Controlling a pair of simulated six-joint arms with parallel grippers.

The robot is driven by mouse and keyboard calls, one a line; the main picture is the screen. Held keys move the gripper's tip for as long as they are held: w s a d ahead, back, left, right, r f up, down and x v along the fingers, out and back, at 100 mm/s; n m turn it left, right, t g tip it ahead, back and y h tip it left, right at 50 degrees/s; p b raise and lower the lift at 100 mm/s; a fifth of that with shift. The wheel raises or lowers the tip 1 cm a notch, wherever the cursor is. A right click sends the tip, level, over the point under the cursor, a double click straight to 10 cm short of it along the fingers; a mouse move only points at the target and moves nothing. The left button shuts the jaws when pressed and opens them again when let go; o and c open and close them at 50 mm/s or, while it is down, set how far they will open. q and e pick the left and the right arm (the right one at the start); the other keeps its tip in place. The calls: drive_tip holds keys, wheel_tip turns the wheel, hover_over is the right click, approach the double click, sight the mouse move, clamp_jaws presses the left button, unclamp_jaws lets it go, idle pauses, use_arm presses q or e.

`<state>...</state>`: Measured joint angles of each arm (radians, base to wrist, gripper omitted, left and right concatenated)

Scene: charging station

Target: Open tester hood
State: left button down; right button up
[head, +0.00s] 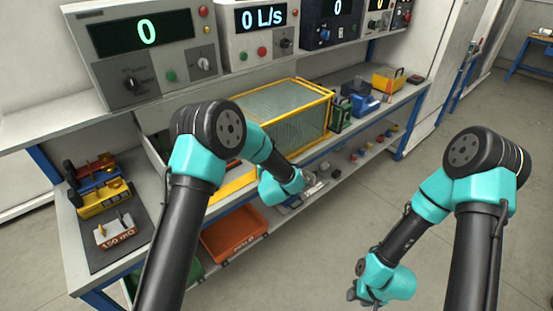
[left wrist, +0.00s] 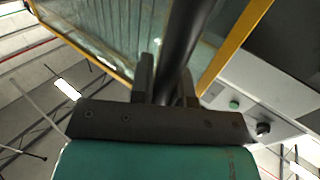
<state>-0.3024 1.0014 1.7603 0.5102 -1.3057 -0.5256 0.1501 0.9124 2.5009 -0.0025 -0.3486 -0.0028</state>
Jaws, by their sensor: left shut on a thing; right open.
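The tester hood (head: 285,112) is a yellow-framed, see-through box on the bench, below the panel displays. It looks closed in the head view. In the left wrist view its pane and yellow frame (left wrist: 233,45) fill the top. My left gripper (head: 312,186) is at the hood's front side, low near the bench edge. In the left wrist view its fingers (left wrist: 165,82) are shut on a black bar (left wrist: 184,40), which looks like the hood's handle. My right gripper (head: 362,288) hangs empty over the floor, away from the bench; its fingertips are small in view.
Display units (head: 145,48) stand on the shelf behind the hood. Blue and yellow devices (head: 100,195) lie on a dark mat at the left. A blue device (head: 362,102) and a yellow one (head: 388,78) stand right of the hood. An orange bin (head: 232,236) sits below. Floor at right is clear.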

use_arm(q)
drive_tip(key=shift+d, duration=0.1)
drive_tip(key=c, duration=1.4)
unclamp_jaws()
drive_tip(key=v, duration=1.7)
drive_tip(key=shift+s, duration=0.25)
